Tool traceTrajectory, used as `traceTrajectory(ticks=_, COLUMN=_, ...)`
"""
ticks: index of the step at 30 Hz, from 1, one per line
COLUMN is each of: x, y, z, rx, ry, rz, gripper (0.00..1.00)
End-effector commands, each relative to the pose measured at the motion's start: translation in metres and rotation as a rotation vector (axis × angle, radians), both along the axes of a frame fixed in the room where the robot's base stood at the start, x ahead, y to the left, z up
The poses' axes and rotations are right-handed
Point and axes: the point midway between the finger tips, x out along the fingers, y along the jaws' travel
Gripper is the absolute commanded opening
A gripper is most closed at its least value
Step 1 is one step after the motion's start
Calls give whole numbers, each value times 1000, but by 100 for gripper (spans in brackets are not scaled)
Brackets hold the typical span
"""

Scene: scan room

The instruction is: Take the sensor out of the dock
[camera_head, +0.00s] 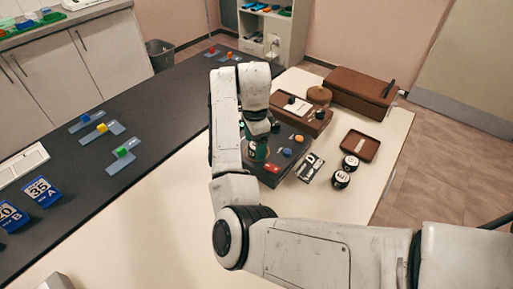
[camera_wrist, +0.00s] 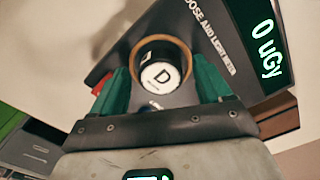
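The sensor (camera_wrist: 160,72) is a short black cylinder with a white top marked D. In the wrist view it sits in a round, orange-rimmed dock (camera_wrist: 187,50) on the dark dose and light meter (camera_wrist: 205,55). My gripper (camera_wrist: 162,84) has green fingers, one on each side of the sensor, with what looks like a narrow gap on both sides. In the head view my gripper (camera_head: 257,150) is low over the left part of the meter (camera_head: 290,139), and my arm hides most of the dock there.
The meter's display (camera_wrist: 262,45) reads 0 uGy. Two black cylinders with white tops (camera_head: 350,163) (camera_head: 341,179) stand right of the meter, near a brown tray (camera_head: 360,146). Brown boxes (camera_head: 360,92) stand behind. The pale table (camera_head: 150,240) is clear at front left.

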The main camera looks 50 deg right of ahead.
Motion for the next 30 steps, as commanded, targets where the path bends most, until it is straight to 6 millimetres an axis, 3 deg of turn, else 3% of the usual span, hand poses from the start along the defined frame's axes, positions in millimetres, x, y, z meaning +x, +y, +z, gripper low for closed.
traceTrajectory(ticks=2, x=0, y=0, z=0, rx=0, ry=0, rz=0, gripper=69)
traceTrajectory(ticks=18, x=0, y=0, z=1, rx=0, ry=0, rz=0, gripper=19)
traceTrajectory(ticks=30, x=0, y=0, z=8, rx=-1, ry=0, rz=0, gripper=19)
